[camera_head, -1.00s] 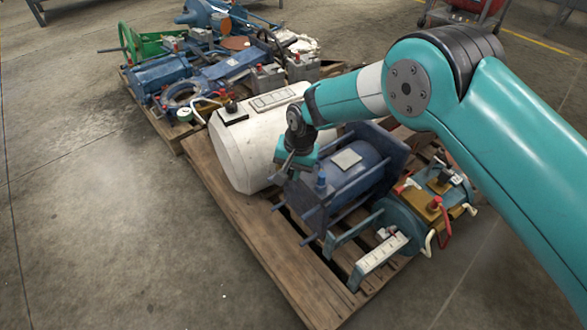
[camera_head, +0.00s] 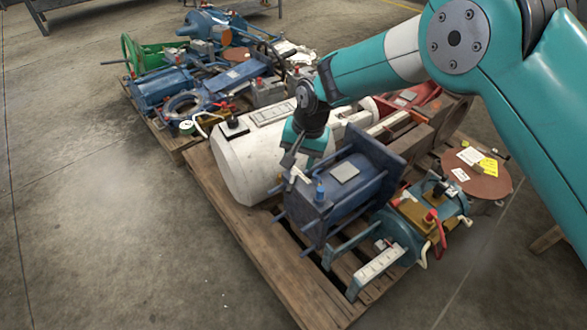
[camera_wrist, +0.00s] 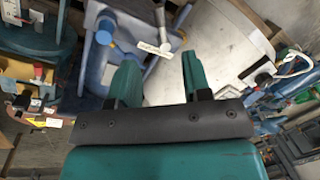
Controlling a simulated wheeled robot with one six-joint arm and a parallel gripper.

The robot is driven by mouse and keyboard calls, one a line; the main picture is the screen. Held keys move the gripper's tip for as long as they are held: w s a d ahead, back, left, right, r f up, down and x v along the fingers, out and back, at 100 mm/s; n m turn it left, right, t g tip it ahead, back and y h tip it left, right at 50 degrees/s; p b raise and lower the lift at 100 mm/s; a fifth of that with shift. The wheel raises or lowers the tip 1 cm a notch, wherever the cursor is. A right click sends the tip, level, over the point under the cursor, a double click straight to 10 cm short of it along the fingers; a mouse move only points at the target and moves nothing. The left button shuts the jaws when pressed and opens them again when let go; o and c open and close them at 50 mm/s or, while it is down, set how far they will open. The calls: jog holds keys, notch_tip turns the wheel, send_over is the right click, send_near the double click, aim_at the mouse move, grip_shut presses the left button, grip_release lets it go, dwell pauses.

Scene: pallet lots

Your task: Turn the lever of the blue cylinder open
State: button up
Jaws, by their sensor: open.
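The blue cylinder (camera_head: 345,195) lies on the near pallet between square blue end plates, with a blue knob (camera_head: 320,193) on top at its near end. In the wrist view its blue body (camera_wrist: 120,22) and the knob (camera_wrist: 103,37) show at the top. A grey metal lever (camera_wrist: 162,22) with a white tag (camera_wrist: 153,48) shows beyond my fingertips, roughly in line with the gap between them. My gripper (camera_head: 291,170) is open and empty, pointing down above the near end of the cylinder. Contact with the lever cannot be told.
A white tank (camera_head: 240,160) lies close on the left of the gripper. A teal machine with a red handle (camera_head: 430,215) stands to the right on the same pallet (camera_head: 235,225). A second loaded pallet stands behind. The floor at left is clear.

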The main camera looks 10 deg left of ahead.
notch_tip(320, 180, up, 7)
jog(key=d+p, duration=0.1)
jog(key=shift+d, duration=0.15)
jog(key=shift+f, duration=0.1)
jog(key=s+d+r+n, duration=0.2)
jog(key=s+d+r, duration=0.1)
jog(key=d+r, duration=0.55)
jog(key=s+d+r+n+y, duration=0.1)
jog(key=s+d+r+n, duration=0.1)
jog(key=s+d+r, duration=0.45)
jog(key=s+d+r+n, duration=0.1)
jog(key=s+d, duration=0.2)
jog(key=s, duration=0.6)
jog(key=s+d+r+n+y, duration=0.1)
jog(key=s+d+r+n, duration=0.15)
jog(key=s+d, duration=0.35)
notch_tip(320, 180, up, 30)
jog(key=s+p, duration=0.1)
jog(key=p, duration=2.8)
jog(key=shift+s+a+f, duration=0.2)
jog(key=shift+s+a, duration=0.2)
